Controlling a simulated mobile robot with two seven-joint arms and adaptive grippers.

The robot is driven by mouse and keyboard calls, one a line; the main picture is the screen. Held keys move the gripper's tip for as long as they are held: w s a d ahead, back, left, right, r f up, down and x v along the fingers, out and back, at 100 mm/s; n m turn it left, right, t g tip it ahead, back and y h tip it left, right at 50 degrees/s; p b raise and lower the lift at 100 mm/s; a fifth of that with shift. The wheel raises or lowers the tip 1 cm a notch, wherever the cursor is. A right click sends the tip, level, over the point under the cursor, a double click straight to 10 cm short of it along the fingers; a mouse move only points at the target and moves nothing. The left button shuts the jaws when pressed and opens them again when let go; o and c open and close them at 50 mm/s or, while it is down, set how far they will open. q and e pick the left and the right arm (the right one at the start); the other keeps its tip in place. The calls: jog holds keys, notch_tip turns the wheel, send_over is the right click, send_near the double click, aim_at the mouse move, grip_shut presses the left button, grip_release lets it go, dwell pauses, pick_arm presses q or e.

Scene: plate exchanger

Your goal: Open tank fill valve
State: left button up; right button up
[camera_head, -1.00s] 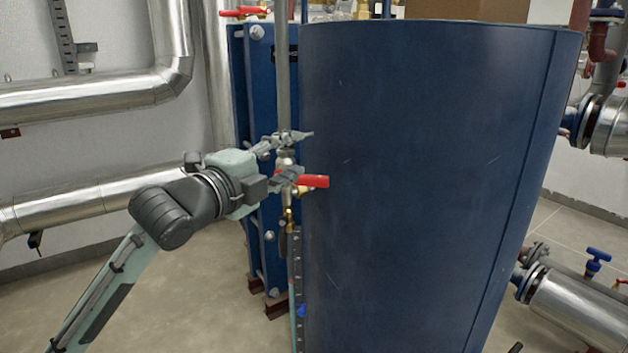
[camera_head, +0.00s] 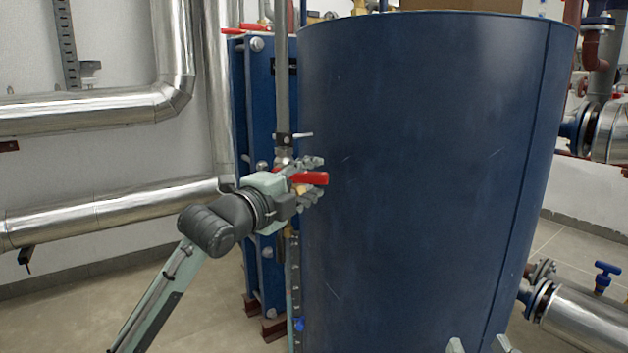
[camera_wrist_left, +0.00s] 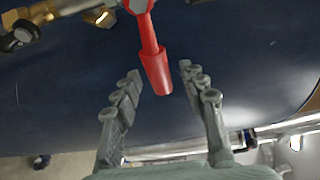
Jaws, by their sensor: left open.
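The red valve handle (camera_head: 312,178) sticks out to the right from the valve by the vertical pipe, in front of the blue tank. In the left wrist view the red handle (camera_wrist_left: 155,68) points down from the top, with its free end between the fingertips. My left gripper (camera_head: 317,178) is open, one finger above and one below the handle in the head view. Clear gaps show on both sides in the left wrist view (camera_wrist_left: 160,72), so it is not clamped. Two pale tips of my right gripper (camera_head: 478,345) show apart at the bottom edge; the rest is hidden.
The large blue tank (camera_head: 420,150) stands directly behind and right of the handle. A grey vertical pipe (camera_head: 281,95) and a blue plate exchanger (camera_head: 262,100) stand behind it. Silver pipes (camera_head: 120,210) run along the left wall. The floor at left is free.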

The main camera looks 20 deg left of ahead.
pick_arm(q)
jog(key=shift+w+d, duration=0.2)
jog(key=shift+w, duration=0.4)
grip_shut()
